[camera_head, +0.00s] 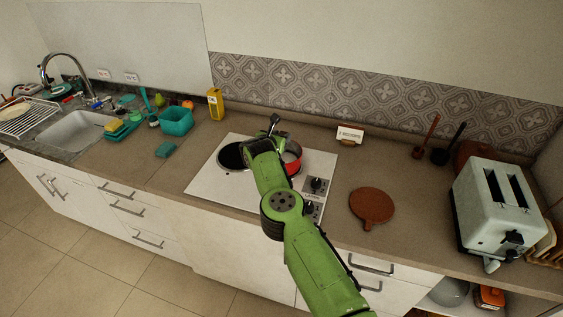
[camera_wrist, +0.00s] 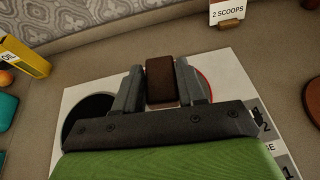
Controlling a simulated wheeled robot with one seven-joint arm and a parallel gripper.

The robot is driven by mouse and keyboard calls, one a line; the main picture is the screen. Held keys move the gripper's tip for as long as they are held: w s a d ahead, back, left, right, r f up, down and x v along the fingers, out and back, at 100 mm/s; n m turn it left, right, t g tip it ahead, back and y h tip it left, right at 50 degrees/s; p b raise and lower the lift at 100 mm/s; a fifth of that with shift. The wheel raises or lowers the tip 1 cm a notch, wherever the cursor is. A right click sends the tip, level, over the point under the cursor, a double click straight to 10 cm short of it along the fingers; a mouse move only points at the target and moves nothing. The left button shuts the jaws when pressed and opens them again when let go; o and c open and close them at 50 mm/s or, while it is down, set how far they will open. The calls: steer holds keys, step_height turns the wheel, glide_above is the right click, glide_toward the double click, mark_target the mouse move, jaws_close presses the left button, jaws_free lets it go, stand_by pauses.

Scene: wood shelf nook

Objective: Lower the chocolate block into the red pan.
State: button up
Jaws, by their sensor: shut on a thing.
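My gripper (camera_wrist: 161,85) is shut on a brown chocolate block (camera_wrist: 161,79), held between its two fingers in the wrist view. The red pan (camera_head: 292,158) sits on the white hob, mostly hidden behind my arm in the head view. In the wrist view only a thin arc of its red rim (camera_wrist: 207,82) shows, just right of the right finger. The block appears above or beside the pan's left part; its height over the pan cannot be told. In the head view the block is hidden by my arm.
The white hob (camera_head: 206,180) has a dark burner (camera_head: 231,157) at left and knobs at right. A "2 SCOOPS" card (camera_head: 349,134) stands behind. A brown round board (camera_head: 371,206) and a toaster (camera_head: 496,207) are to the right. A yellow oil box (camera_head: 215,104) is at back left.

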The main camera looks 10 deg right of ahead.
steer(key=shift+f, duration=0.1)
steer(key=shift+f+b, duration=2.5)
steer(key=shift+f, duration=0.65)
steer(key=shift+s+f+b, duration=0.15)
steer(key=shift+f+b, duration=0.25)
steer(key=shift+f, duration=0.05)
steer(key=shift+w+f, duration=0.2)
steer(key=shift+f, duration=0.15)
steer(key=shift+r, duration=0.1)
steer(key=o, duration=1.1)
steer(key=shift+r, duration=0.1)
